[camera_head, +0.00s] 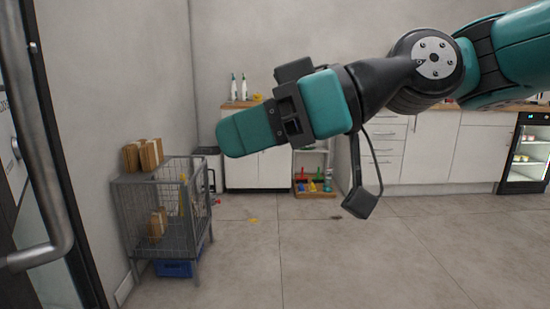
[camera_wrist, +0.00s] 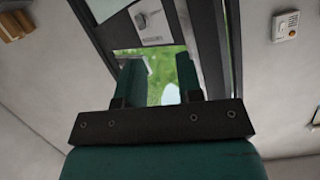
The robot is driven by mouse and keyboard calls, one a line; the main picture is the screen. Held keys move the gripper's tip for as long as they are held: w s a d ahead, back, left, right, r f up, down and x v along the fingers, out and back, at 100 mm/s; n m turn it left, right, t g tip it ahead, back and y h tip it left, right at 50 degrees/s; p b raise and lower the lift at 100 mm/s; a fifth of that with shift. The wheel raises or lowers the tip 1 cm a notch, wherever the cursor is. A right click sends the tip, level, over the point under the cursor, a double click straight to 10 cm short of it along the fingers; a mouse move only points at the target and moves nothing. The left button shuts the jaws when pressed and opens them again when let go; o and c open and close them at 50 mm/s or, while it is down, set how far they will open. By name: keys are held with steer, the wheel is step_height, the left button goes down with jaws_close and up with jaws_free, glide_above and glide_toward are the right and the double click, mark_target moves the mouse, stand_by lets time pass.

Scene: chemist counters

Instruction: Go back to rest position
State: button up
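My gripper (camera_head: 242,133) is raised in the head view, pointing left toward the door, with my teal and black arm reaching in from the upper right. In the wrist view its two teal fingers (camera_wrist: 160,80) stand apart with a gap between them. Through the gap I see green outdoors and a pale patch, and nothing is clearly held. The door (camera_head: 35,150) is at the far left. It also shows beyond the fingers in the wrist view (camera_wrist: 212,50).
A wire cage cart (camera_head: 165,215) with cardboard boxes (camera_head: 143,155) stands at left, a blue crate (camera_head: 174,268) under it. White cabinets (camera_head: 430,150) and a small glass-front fridge (camera_head: 530,155) line the back. A wooden crate (camera_head: 316,194) holds colourful items. The floor (camera_head: 330,265) ahead is mostly clear.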

steer(key=s+d+f+m+h, duration=0.5)
steer(key=d+f, duration=0.5)
steer(key=s+d+f+m+h, duration=0.5)
steer(key=d+f, duration=0.4)
step_height(320, 180, up, 24)
steer(key=w+p, duration=0.1)
steer(key=p, duration=2.3)
steer(key=shift+r+n+t+p, duration=0.2)
steer(key=shift+n+t+p, duration=0.1)
steer(key=shift+t+p, duration=0.1)
steer(key=shift+a, duration=0.15)
